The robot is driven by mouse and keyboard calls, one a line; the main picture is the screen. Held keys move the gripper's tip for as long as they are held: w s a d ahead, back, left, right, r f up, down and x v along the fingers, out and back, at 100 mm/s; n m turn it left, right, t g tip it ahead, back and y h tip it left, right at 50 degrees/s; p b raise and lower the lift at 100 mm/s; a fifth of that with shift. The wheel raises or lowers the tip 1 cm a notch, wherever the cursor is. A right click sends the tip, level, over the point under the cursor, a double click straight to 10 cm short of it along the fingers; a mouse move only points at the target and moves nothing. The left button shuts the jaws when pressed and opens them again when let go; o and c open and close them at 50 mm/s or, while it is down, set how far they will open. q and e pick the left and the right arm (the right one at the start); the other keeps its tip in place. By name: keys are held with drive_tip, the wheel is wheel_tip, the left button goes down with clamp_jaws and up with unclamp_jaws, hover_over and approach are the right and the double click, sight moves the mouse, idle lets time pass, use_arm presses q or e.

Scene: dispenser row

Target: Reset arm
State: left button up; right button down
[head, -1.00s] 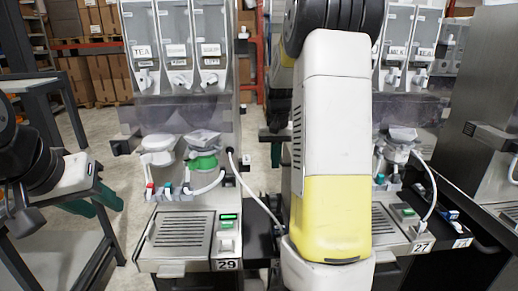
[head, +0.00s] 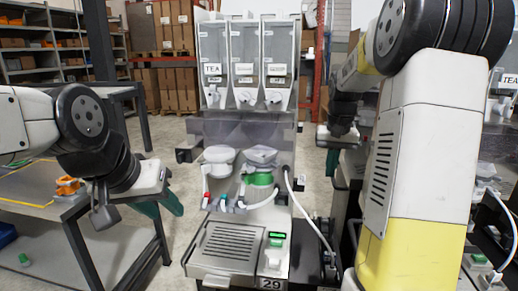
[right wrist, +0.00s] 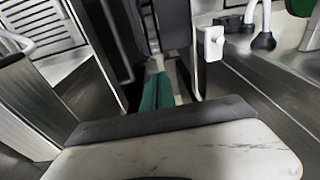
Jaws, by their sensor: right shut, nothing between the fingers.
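My left arm comes in from the left in the head view, with its gripper (head: 165,201) hanging in front of a dark-framed table. Its green fingers are seen edge-on, so I cannot tell whether they are open. My right arm stands large on the right of the head view. Its gripper (head: 331,161) points down to the right of dispenser 29 (head: 243,130), apart from it. In the right wrist view the green fingers (right wrist: 158,90) are together, with nothing between them.
Dispenser 29 has several clear canisters, a drip tray (head: 228,247) and a white hose. A second dispenser (head: 497,110) is partly hidden behind my right arm. A table (head: 40,215) holds an orange object (head: 68,187). Shelves and boxes stand behind. Floor shows between the table and dispenser 29.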

drive_tip(key=s+a+r+n+t, duration=0.1)
drive_tip(key=s+a, duration=0.3)
drive_tip(key=s, duration=0.3)
drive_tip(key=s+a+r+n+t+y, duration=0.1)
drive_tip(key=s+a, duration=0.3)
drive_tip(key=s, duration=0.4)
drive_tip(key=s+a+r+n+t+y, duration=0.1)
drive_tip(key=s+a+r+t, duration=0.1)
drive_tip(key=s+a, duration=0.3)
drive_tip(key=s+r, duration=0.1)
drive_tip(key=s, duration=0.1)
drive_tip(key=shift+s+t, duration=0.35)
drive_tip(key=shift+t, duration=0.05)
drive_tip(key=shift+a, duration=0.1)
